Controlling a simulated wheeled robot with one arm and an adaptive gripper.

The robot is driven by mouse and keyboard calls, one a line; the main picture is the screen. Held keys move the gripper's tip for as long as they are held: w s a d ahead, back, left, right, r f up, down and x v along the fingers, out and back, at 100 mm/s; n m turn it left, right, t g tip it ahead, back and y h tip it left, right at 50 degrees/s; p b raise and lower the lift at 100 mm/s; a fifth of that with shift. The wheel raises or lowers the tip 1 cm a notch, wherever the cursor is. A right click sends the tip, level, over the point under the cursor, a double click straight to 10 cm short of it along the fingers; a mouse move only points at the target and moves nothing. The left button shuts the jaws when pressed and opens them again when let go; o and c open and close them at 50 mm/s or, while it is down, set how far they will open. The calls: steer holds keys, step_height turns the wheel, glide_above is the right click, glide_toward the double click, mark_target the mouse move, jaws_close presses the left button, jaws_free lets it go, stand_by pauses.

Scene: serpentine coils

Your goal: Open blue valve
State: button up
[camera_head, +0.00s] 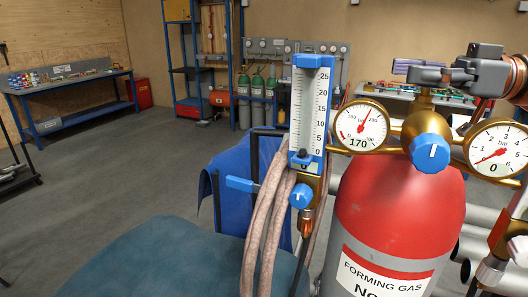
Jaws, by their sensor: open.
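A red gas cylinder (393,215) labelled forming gas stands at right, with a brass regulator on top. A blue knob (427,140) with a white mark sits on the regulator's front. Another blue knob (301,196) is below the flowmeter (310,105). A blue lever (240,184) sticks out left of it. A violet-blue piece (412,66) shows above the brass stem; I cannot tell whether it is a valve handle. My gripper (428,74) is open at upper right, beside this piece and above the regulator knob. Whether it touches anything is unclear.
The left gauge (360,126) reads 170; the right gauge (496,149) reads 0. Pinkish hoses (262,220) hang below the flowmeter. A blue workbench (75,92) stands at the far left. A teal rounded surface (180,262) fills the lower foreground.

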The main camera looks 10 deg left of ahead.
steer(key=shift+f, duration=0.1)
steer(key=shift+m+t+b, duration=0.55)
steer(key=shift+m+t, duration=0.15)
steer(key=shift+t, duration=0.4)
steer(key=shift+w+d+m+t+h, duration=0.1)
steer(key=shift+w+m+t+h, duration=0.1)
steer(key=shift+m+t, duration=0.25)
steer(key=shift+w+m+t+h, duration=0.1)
steer(key=shift+m+t+h, duration=0.15)
steer(key=shift+t, duration=0.3)
steer(key=shift+w+m+t+h, duration=0.15)
steer(key=shift+m+t+h, duration=0.2)
steer(key=shift+m+t, duration=0.65)
